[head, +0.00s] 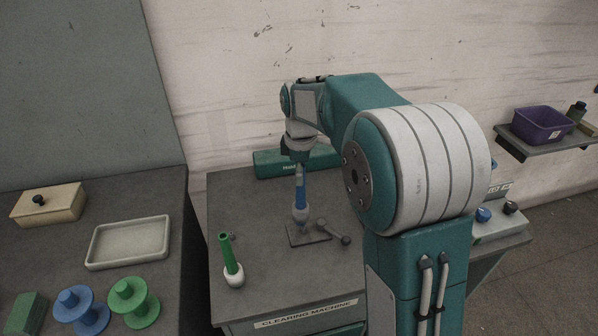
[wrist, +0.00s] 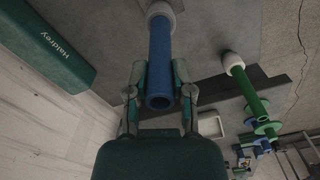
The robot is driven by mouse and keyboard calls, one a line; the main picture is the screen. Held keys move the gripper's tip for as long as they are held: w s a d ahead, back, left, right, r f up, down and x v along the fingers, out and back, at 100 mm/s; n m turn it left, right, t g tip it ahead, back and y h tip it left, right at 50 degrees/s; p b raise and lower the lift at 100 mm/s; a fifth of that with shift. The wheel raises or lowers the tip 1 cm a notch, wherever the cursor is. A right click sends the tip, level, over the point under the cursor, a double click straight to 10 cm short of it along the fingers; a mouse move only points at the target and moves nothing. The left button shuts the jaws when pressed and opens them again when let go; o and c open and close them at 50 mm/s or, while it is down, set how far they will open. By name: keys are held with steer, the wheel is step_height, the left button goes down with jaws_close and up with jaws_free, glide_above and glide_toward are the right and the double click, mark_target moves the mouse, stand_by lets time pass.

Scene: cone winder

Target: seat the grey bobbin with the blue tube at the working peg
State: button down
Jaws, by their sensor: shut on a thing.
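The grey bobbin with the blue tube (head: 300,195) hangs upright below my gripper (head: 299,170) in the head view, its pale grey wound part at the bottom. In the wrist view the blue tube (wrist: 160,62) lies between the two fingers of my gripper (wrist: 159,95), which is shut on it near the tube's open end. The bobbin is over a small dark square plate (head: 295,240) on the machine top. The working peg is not clearly visible; whether the bobbin is around it or just above it I cannot tell.
A bobbin with a green tube (head: 228,250) stands to the left on the machine top. A lever with a dark knob (head: 345,240) is right beside the plate. A green box (head: 268,163) stands behind. The left table holds a tray (head: 128,266), a lidded box and flanged spools.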

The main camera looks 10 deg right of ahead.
steer(key=shift+d+f, duration=0.15)
steer(key=shift+f, duration=0.1)
steer(key=shift+a+f, duration=0.2)
steer(key=shift+f, duration=0.15)
steer(key=shift+d+f, duration=0.1)
steer(key=shift+f, duration=0.2)
steer(key=shift+c, duration=2.1)
jaws_free()
step_height(320, 180, up, 12)
steer(key=shift+f, duration=0.1)
